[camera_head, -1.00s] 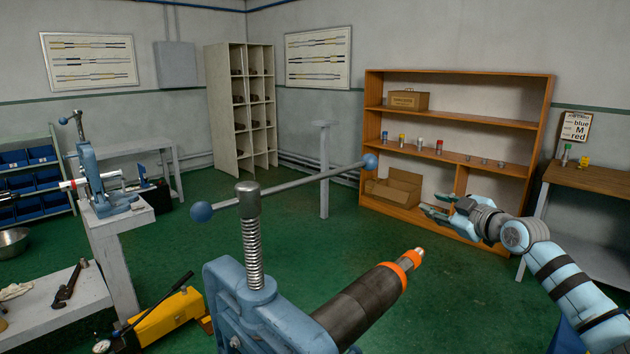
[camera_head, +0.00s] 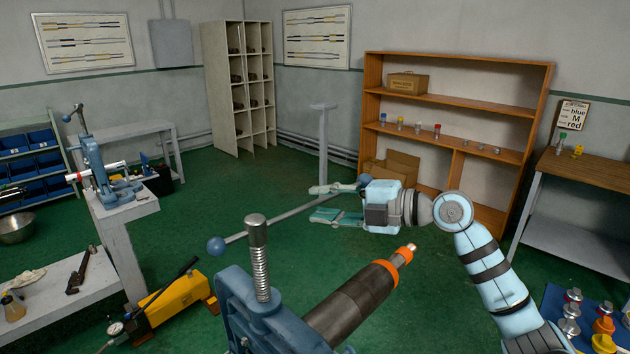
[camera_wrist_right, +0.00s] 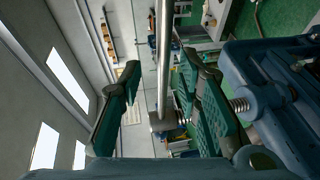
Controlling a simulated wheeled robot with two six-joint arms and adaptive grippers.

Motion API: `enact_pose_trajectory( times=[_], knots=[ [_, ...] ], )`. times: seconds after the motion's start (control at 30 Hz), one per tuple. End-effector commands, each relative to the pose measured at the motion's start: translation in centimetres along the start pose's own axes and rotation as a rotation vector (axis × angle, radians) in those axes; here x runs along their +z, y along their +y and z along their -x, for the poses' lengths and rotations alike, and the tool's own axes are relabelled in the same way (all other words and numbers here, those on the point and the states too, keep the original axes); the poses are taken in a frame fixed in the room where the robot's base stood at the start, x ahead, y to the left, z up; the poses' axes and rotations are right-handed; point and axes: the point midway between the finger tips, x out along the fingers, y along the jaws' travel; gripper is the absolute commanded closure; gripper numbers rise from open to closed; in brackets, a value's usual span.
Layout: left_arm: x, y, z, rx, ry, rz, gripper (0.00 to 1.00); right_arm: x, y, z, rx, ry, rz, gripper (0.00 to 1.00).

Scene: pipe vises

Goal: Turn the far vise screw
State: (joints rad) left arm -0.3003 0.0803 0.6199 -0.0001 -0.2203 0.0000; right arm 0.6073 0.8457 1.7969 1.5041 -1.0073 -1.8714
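The near blue vise (camera_head: 245,315) stands at the front, clamped on a dark pipe (camera_head: 350,308) with orange bands. Its upright screw (camera_head: 260,265) carries a long sliding bar (camera_head: 285,218) with a blue ball at each end. My right gripper (camera_head: 324,203) is open around the bar's far right part. In the right wrist view the bar (camera_wrist_right: 165,60) runs between the open fingers, nearer the right one, with a gap on the left; contact is unclear. The other blue vise (camera_head: 95,165) stands farther off at the left, away from my gripper. My left gripper is out of view.
An orange shelf (camera_head: 460,61) and a grey post (camera_head: 323,150) stand behind the gripper. A yellow hand pump (camera_head: 175,303) sits on the floor at left. A blue tray (camera_head: 552,305) with several fittings is at lower right.

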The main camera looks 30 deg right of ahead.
Motion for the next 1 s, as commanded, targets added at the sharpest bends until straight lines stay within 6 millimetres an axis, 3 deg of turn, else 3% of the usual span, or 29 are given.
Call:
enact_pose_trajectory(
  times=[0.2,0.43,0.67,1.0],
  knots=[
    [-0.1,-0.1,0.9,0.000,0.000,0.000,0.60,0.0,-0.1,-2.3,0.000,0.000,-0.001,0.69],
    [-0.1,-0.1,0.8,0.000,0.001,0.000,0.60,0.1,-0.2,-2.5,-0.001,-0.002,-0.001,0.69],
    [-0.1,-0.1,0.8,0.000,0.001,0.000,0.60,0.1,-0.2,-2.5,-0.001,-0.001,-0.001,1.00],
    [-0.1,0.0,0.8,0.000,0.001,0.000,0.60,0.1,-0.2,-2.5,0.000,-0.002,-0.002,1.00]
  ],
)
